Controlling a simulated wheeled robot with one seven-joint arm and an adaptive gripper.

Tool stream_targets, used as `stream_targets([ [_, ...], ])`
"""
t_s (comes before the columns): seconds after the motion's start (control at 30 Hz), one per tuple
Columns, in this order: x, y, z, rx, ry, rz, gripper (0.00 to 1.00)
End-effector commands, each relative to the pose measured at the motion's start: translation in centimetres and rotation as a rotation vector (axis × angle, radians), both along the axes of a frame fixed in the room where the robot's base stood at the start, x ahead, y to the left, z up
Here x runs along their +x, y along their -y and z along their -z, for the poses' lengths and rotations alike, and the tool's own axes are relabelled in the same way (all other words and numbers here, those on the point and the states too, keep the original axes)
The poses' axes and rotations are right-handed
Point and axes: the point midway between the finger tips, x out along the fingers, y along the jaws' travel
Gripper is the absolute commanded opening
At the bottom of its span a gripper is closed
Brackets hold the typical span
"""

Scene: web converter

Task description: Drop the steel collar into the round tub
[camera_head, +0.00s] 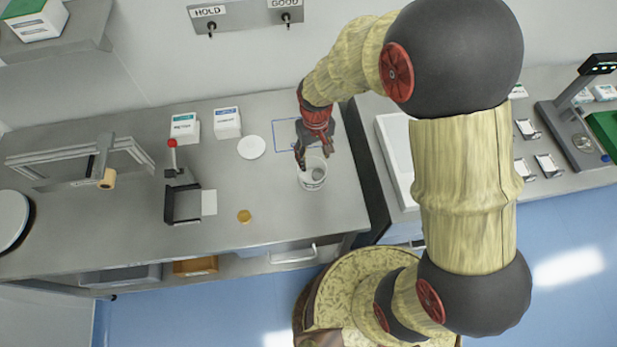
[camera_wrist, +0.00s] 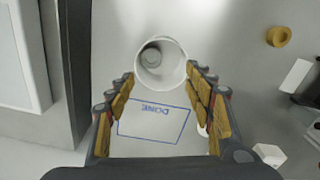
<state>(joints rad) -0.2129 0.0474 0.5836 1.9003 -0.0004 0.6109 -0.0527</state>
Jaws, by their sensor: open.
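The round tub (camera_head: 304,180) is white and stands open on the steel bench in the head view. In the wrist view the tub (camera_wrist: 180,68) is seen from above, just past my fingertips. A small grey round piece, which looks like the steel collar (camera_wrist: 152,57), lies inside the tub against its wall. My gripper (camera_head: 306,158) hangs over the back left side of the tub. In the wrist view my gripper (camera_wrist: 160,82) is open, with its fingers spread wide and nothing between them.
A blue outlined square marked DONE (camera_wrist: 150,122) lies beside the tub. A white disc (camera_head: 251,147), two small boxes (camera_head: 227,122), a yellow ring (camera_head: 244,216) and a red-knobbed fixture (camera_head: 182,203) are to the left. The bench ends at a gap on the right.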

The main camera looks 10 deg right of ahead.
Motion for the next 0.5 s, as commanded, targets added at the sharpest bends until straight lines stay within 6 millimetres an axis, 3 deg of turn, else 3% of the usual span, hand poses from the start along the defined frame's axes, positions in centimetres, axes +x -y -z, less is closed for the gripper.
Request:
stream_targets([
  [0.2,0.1,0.0,-4.2,0.001,0.003,0.0,0.53],
  [0.5,0.0,0.0,-6.5,0.0,0.0,0.0,0.53],
])
